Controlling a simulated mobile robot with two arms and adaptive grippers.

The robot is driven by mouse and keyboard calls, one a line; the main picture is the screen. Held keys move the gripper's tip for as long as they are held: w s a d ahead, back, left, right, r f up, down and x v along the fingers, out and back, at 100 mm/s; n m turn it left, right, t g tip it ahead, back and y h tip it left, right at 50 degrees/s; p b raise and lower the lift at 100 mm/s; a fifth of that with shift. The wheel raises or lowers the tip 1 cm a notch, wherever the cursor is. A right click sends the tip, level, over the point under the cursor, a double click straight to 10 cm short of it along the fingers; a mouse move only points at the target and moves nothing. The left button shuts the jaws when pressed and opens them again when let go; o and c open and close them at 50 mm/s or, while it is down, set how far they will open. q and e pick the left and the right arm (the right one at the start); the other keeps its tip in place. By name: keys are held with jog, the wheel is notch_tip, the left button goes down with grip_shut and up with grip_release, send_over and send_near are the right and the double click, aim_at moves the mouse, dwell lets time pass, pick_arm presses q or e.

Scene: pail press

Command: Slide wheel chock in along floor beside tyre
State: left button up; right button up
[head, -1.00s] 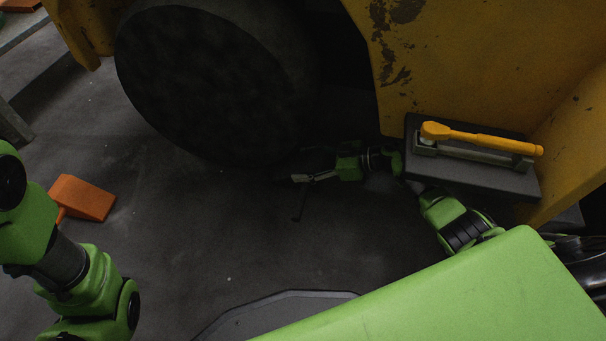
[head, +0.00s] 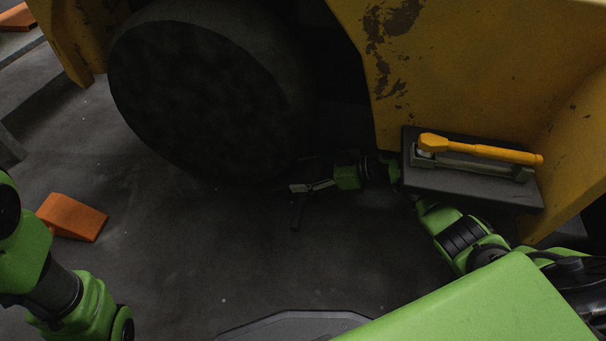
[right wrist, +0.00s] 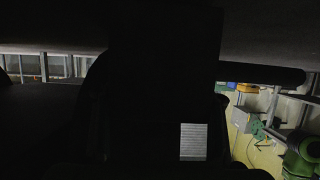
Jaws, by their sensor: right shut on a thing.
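The large dark tyre (head: 195,90) stands under the yellow machine in the head view. An orange wedge-shaped wheel chock (head: 72,217) lies on the floor left of the tyre, near my left arm. My right gripper (head: 300,189) is low over the floor at the tyre's lower right. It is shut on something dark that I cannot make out. A thin dark piece (head: 298,212) hangs below it. The right wrist view is mostly black, so the held thing is not clear there. My left arm shows at the left edge, but its gripper is out of view.
A dark step (head: 470,196) carrying a yellow-handled tool (head: 480,148) sits above and right of my right forearm. The yellow machine body (head: 480,60) overhangs at right. Another orange thing (head: 18,18) is at the top left. The floor before the tyre is clear.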

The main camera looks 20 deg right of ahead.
jog(key=shift+w+f, duration=0.1)
jog(key=shift+f, duration=0.1)
jog(key=o, duration=1.9)
jog(key=shift+f, duration=0.25)
jog(key=s+d, duration=0.2)
jog(key=d, duration=0.2)
jog(key=s+d+r, duration=0.1)
jog(key=s+d, duration=0.2)
jog(key=d, duration=0.1)
jog(key=s+d, duration=0.3)
jog(key=d, duration=0.1)
jog(key=shift+s+d+r, duration=0.15)
jog(key=shift+s+r, duration=0.05)
jog(key=shift+r, duration=0.05)
